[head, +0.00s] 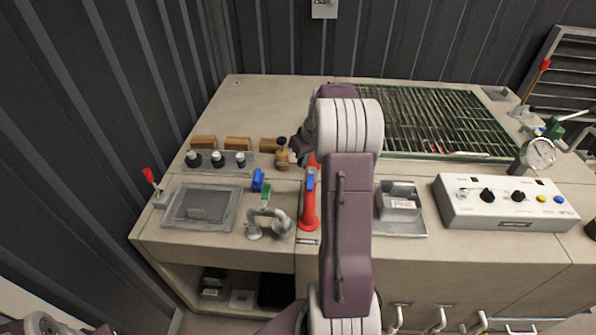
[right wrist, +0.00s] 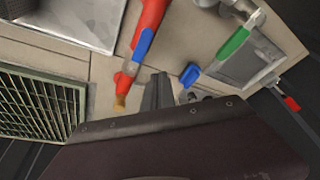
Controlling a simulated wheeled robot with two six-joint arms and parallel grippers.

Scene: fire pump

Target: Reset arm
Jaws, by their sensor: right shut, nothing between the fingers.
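My right arm reaches up the middle of the head view over the beige workbench (head: 440,250). Its right gripper (head: 301,148) shows only partly, dark and behind the arm's elbow, beside a brass fitting (head: 283,156). In the right wrist view the right gripper (right wrist: 158,92) is shut and empty. It points at the bench top, next to the blue-tipped red handle (right wrist: 146,38). The same red handle (head: 309,208) stands left of my arm in the head view. Part of my left arm shows at the bottom left corner of the head view; its gripper is not seen.
A pipe fitting (head: 268,222), a blue-handled valve (head: 258,180) and a grey tray (head: 172,208) lie left of my arm. A green grate (head: 440,115), a white control box (head: 510,205) and a gauge (head: 540,153) are to the right. A corrugated wall stands behind.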

